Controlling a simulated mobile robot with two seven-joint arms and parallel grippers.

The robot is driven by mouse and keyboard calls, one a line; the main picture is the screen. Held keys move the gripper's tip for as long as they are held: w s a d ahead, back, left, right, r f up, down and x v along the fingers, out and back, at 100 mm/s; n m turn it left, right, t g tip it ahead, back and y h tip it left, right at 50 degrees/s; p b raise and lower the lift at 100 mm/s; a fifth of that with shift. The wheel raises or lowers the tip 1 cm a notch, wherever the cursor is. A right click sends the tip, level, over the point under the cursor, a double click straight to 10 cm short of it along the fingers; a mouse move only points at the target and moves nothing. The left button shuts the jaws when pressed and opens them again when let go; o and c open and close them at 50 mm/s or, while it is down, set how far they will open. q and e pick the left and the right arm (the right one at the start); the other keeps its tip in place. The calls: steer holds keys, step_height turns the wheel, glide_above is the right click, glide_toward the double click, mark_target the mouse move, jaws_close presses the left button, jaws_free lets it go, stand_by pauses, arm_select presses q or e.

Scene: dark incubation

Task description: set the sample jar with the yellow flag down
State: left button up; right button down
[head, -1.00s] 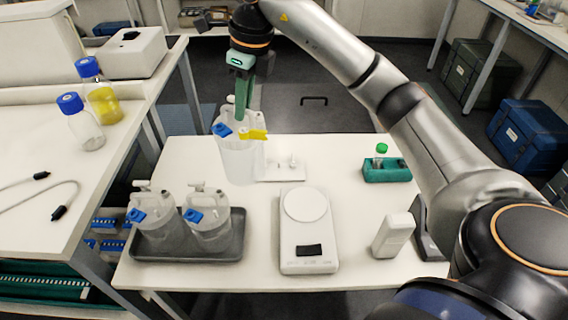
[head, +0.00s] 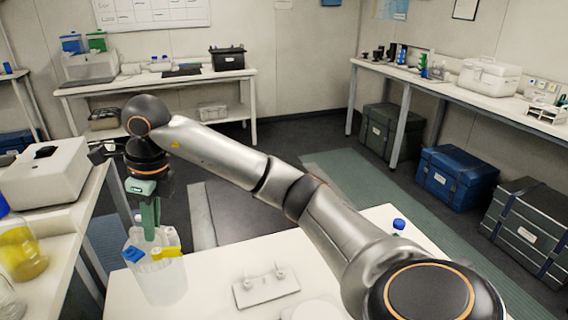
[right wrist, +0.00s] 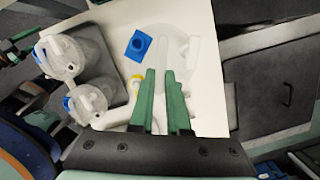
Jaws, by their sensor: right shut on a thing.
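The sample jar with the yellow flag (head: 160,287) is a clear vessel with a blue piece and a yellow flag near its top, at the lower left of the head view. My right gripper (head: 151,226) points down with its green fingers shut on the jar's top. The jar is over the back left part of the white table (head: 225,262); I cannot tell whether its base touches. In the right wrist view, the green fingers (right wrist: 163,98) cover part of the jar, and its blue piece (right wrist: 138,45) shows beyond them. My left gripper is not in view.
A white plate with pegs (head: 266,289) lies right of the jar. Two similar jars (right wrist: 60,56) stand on a dark tray (right wrist: 112,82) in the right wrist view. A side bench with a yellow-liquid bottle (head: 22,252) is close on the left. A blue-capped item (head: 399,226) stands at right.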

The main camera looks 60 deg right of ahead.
mark_target(164, 261)
steer(key=shift+w, duration=0.2)
steer(key=shift+s+f, duration=0.1)
steer(key=shift+f, duration=4.85)
steer(key=c, duration=1.3)
jaws_free()
steer(key=shift+f, duration=0.25)
steer(key=o, duration=0.4)
steer(key=shift+r, duration=0.15)
steer(key=r, duration=0.4)
steer(key=s+r, duration=0.1)
steer(key=r, duration=0.3)
steer(key=s+d+r, duration=0.1)
steer(key=r, duration=0.2)
steer(key=shift+r, duration=0.4)
